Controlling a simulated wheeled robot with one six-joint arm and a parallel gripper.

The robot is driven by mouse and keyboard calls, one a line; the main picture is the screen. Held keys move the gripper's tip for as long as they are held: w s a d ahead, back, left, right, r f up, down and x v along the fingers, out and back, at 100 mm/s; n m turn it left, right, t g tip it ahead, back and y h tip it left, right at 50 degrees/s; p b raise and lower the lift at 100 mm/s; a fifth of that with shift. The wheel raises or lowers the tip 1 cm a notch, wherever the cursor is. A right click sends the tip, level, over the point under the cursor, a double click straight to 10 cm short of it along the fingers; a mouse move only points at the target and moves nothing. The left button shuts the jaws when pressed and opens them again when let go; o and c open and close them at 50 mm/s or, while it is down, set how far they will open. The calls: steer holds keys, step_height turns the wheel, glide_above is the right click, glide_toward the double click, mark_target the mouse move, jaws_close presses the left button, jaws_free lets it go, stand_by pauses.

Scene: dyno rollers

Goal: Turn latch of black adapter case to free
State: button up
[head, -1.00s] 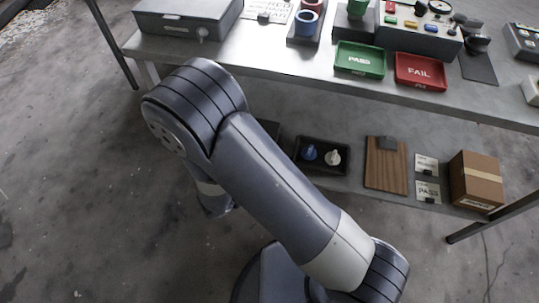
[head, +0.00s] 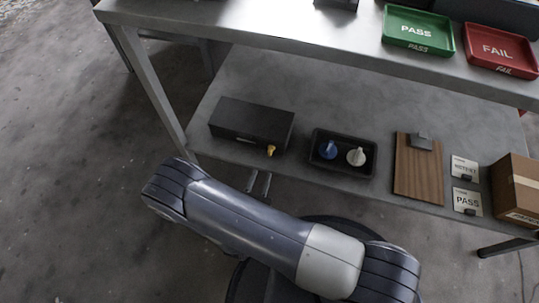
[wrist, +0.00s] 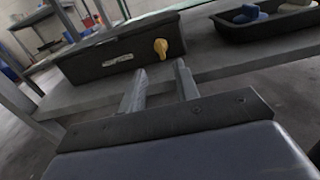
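The black adapter case (head: 252,118) sits shut at the left of the lower shelf. In the wrist view the case (wrist: 116,50) shows its front face with a pale label. Its yellow latch (head: 271,151) is at the right of that front face; it also shows in the wrist view (wrist: 161,47), its knob pointing upward. My gripper (head: 260,182) is just in front of the shelf edge, below the latch. In the wrist view my gripper (wrist: 160,85) has its two fingers apart with nothing between them, short of the latch and not touching it.
A black tray (head: 343,170) with a blue and a white knob stands right of the case. The table leg (head: 150,85) is at the left; the upper tabletop (head: 290,37) overhangs the shelf.

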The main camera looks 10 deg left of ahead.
mark_target(269, 155)
steer(key=w, duration=0.3)
steer(key=w+b, duration=0.1)
steer(key=w, duration=0.1)
steer(key=w+b, duration=0.1)
steer(key=w, duration=0.2)
steer(key=shift+w+d, duration=0.35)
jaws_close()
